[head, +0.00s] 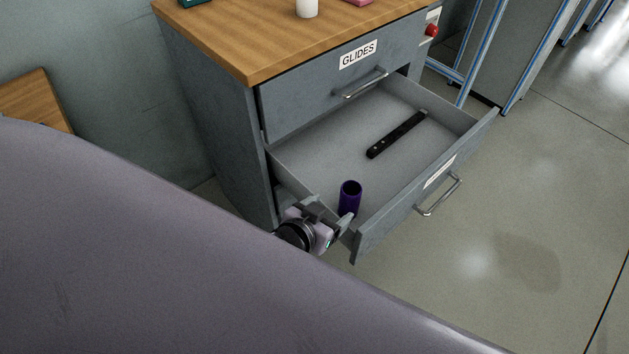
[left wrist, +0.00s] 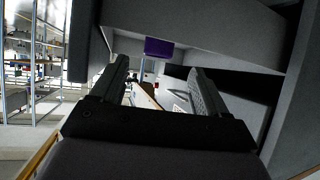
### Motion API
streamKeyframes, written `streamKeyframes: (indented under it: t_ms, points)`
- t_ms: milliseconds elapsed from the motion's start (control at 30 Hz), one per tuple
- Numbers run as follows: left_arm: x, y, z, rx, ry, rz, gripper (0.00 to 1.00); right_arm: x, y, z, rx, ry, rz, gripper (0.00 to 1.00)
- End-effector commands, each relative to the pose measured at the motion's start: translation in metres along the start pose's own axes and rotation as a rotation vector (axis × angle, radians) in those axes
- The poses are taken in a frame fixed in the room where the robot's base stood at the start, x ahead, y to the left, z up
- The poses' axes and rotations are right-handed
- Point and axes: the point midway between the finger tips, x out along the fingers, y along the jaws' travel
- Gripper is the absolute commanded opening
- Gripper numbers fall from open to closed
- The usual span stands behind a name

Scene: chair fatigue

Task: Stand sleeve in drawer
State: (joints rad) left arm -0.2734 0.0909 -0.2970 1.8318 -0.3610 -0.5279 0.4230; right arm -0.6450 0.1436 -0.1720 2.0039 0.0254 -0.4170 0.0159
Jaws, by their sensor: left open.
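The purple sleeve (head: 350,198) stands upright on the floor of the open drawer (head: 310,160), near the drawer's front left corner. Its open, hollow top faces up. My left gripper (head: 335,209) is open at that same corner, beside the sleeve on the near side, with its fingers pointing towards it. In the left wrist view the sleeve (left wrist: 158,47) shows as a purple block just beyond the fingertips (left wrist: 160,68), and nothing is held between them. The sleeve's base is partly hidden by the gripper in the head view. My right gripper is not in view.
A shut drawer labelled GLIDES (head: 305,105) is above. The wooden top (head: 260,45) bears a white cylinder (head: 307,8). The drawer's middle is clear. My arm covers the lower left.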

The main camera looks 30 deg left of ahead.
Motion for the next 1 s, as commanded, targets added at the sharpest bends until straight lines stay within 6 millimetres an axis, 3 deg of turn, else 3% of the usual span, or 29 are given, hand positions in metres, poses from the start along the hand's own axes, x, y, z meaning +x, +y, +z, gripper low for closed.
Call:
streamKeyframes:
  t_ms: [200,400,767,1000]
  points:
    - [-0.049,-0.008,0.059,0.017,-0.088,0.062,0.75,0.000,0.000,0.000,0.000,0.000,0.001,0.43]
    - [-0.084,-0.014,0.085,0.034,-0.122,0.100,0.75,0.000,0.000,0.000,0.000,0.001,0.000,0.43]
    - [-0.090,-0.015,0.088,0.039,-0.125,0.106,0.75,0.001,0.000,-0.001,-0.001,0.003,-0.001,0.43]
    - [-0.101,-0.016,0.070,0.041,-0.125,0.103,0.75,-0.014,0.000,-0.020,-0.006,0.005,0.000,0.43]
